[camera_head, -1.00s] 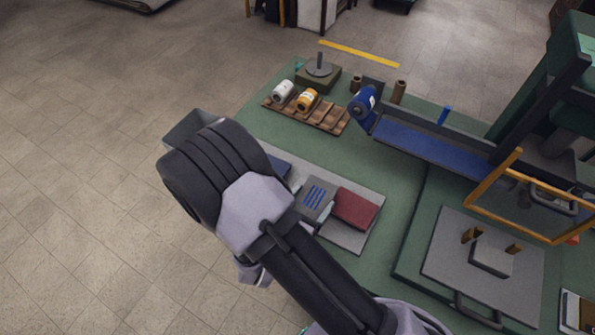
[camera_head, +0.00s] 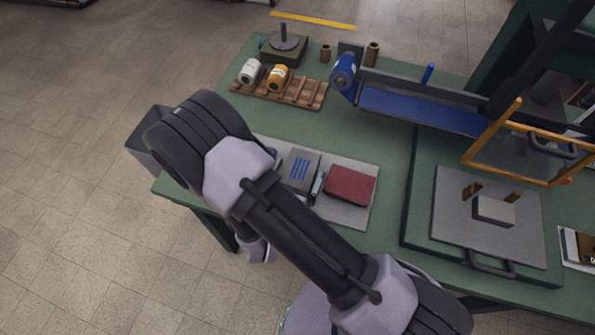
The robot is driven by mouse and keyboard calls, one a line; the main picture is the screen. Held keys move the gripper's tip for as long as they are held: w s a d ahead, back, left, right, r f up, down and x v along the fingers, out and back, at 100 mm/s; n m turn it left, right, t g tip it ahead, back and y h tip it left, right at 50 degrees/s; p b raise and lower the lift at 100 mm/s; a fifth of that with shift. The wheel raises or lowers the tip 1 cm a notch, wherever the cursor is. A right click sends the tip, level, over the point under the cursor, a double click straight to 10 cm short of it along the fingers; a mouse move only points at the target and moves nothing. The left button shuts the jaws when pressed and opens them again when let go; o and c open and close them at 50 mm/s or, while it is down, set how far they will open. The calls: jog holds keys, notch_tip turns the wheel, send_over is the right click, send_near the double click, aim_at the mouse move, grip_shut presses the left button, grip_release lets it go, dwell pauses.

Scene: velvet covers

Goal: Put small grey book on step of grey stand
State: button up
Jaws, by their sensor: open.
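A small grey book (camera_head: 300,168) with blue stripes on its cover lies on a flat grey board, left of a dark red book (camera_head: 350,185). The grey board (camera_head: 350,216) lies at the table's near left edge; I cannot tell whether it belongs to a stand with a step. My arm crosses the near left of the view and hides part of the board. My gripper's fingers cannot be made out.
A wooden rack (camera_head: 305,93) with a white and an orange spool stands at the back left. A blue roll (camera_head: 343,70) and a long blue bed (camera_head: 420,108) lie behind the books. An orange frame (camera_head: 515,165) stands at right. The green table (camera_head: 385,150) is clear between them.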

jog(key=shift+r, duration=0.25)
jog(key=p+v, duration=0.3)
jog(key=v, duration=0.9)
jog(key=s+d+r+m+g+h, duration=0.3)
jog(key=d+r+m+g, duration=1.05)
jog(key=m, duration=0.75)
notch_tip(320, 180, up, 16)
jog(key=s+m+t+y, duration=0.3)
jog(key=m+t+y, duration=0.3)
jog(key=m+y, duration=0.4)
jog(key=m, duration=0.5)
jog(key=shift+a, duration=0.4)
